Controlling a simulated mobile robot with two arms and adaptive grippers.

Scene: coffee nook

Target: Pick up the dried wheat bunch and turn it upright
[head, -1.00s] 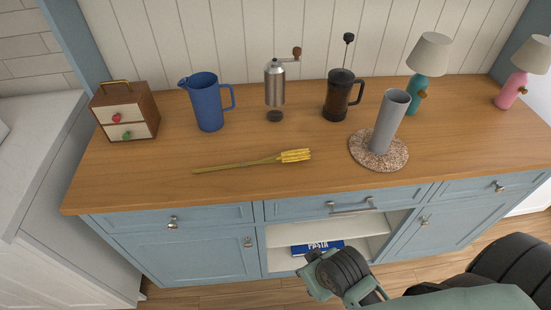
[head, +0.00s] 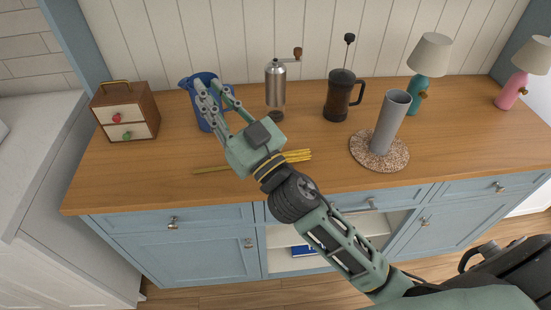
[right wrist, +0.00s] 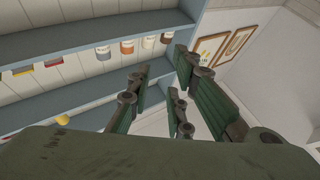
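The dried wheat bunch (head: 297,155) lies flat on the wooden counter, its yellow heads to the right and its stalks to the left. My right gripper (head: 212,88) is open and empty, in front of the blue jug in the head view; its palm and wrist hide the middle of the bunch. The gripper appears to be above the counter, apart from the bunch. In the right wrist view, the open fingers (right wrist: 165,85) have nothing between them. My left gripper is not in view.
A grey cylinder vase (head: 390,122) stands on a round speckled mat (head: 362,155). A blue jug (head: 206,122), coffee grinder (head: 275,88), French press (head: 338,97), small drawer box (head: 127,112) and two lamps (head: 428,55) stand along the back. The front left counter is clear.

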